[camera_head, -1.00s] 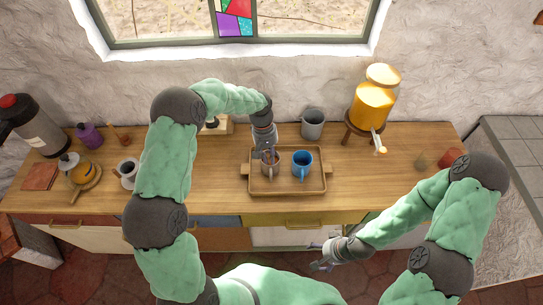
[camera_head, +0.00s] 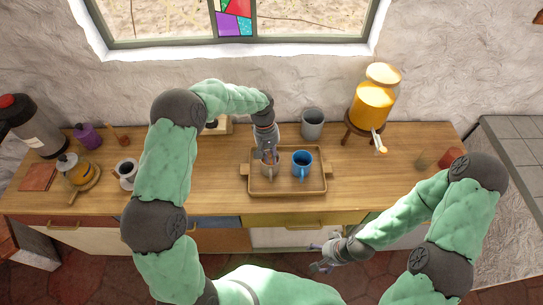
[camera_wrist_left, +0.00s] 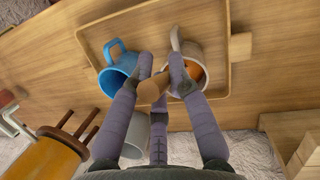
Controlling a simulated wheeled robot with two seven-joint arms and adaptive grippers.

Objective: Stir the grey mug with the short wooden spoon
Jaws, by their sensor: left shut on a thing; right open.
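The grey mug (camera_head: 270,171) stands in the left half of the wooden tray (camera_head: 288,192); it also shows in the left wrist view (camera_wrist_left: 190,48), with brownish contents visible. My left gripper (camera_head: 268,155) points down over this mug. In the left wrist view its fingers (camera_wrist_left: 162,75) are shut on the short wooden spoon (camera_wrist_left: 152,90). The spoon's rounded end shows between the fingers; its other end is hidden, so I cannot tell how deep it sits in the mug. My right gripper (camera_head: 322,262) is open and empty, low in front of the counter.
A blue mug (camera_head: 302,164) stands close to the right of the grey mug in the tray. A grey pot (camera_head: 313,123) and an orange dispenser (camera_head: 372,103) on a stand are behind. A cup on a saucer (camera_head: 127,169) is left.

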